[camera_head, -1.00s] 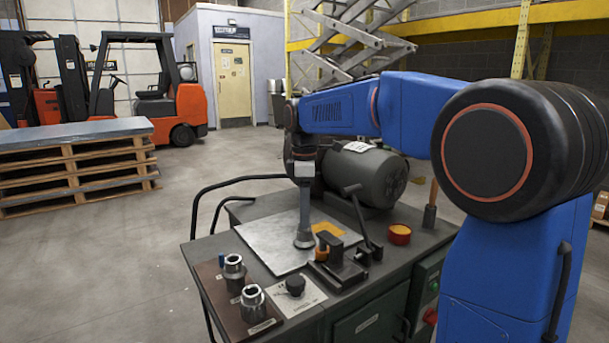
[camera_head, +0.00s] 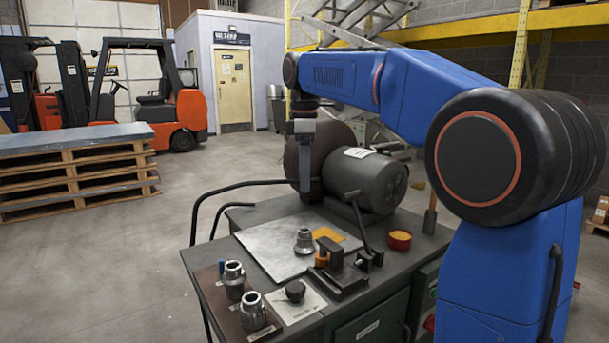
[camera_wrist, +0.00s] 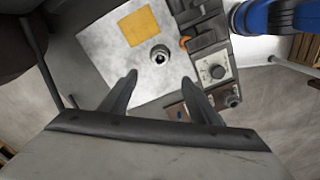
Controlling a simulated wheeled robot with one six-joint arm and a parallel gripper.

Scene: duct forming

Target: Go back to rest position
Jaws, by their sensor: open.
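My gripper (camera_head: 304,190) hangs above the workbench from my blue arm, clear of the bench top. In the wrist view my gripper (camera_wrist: 158,92) has its two fingers spread with nothing between them. A metal fitting (camera_head: 304,241) stands upright on the light metal plate (camera_head: 268,250), below and apart from my gripper. It also shows in the wrist view (camera_wrist: 159,55), beyond the fingertips. Two more metal fittings, one (camera_head: 233,279) and another (camera_head: 253,309), stand on the brown board (camera_head: 207,281) at the bench's front left.
A grey motor (camera_head: 365,180) sits at the back of the bench, close to my gripper. A dark clamp (camera_head: 338,270) with a lever stands right of the plate. A bent black rail (camera_head: 230,189) runs along the left. Pallets (camera_head: 80,179) and a forklift (camera_head: 180,105) stand farther off.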

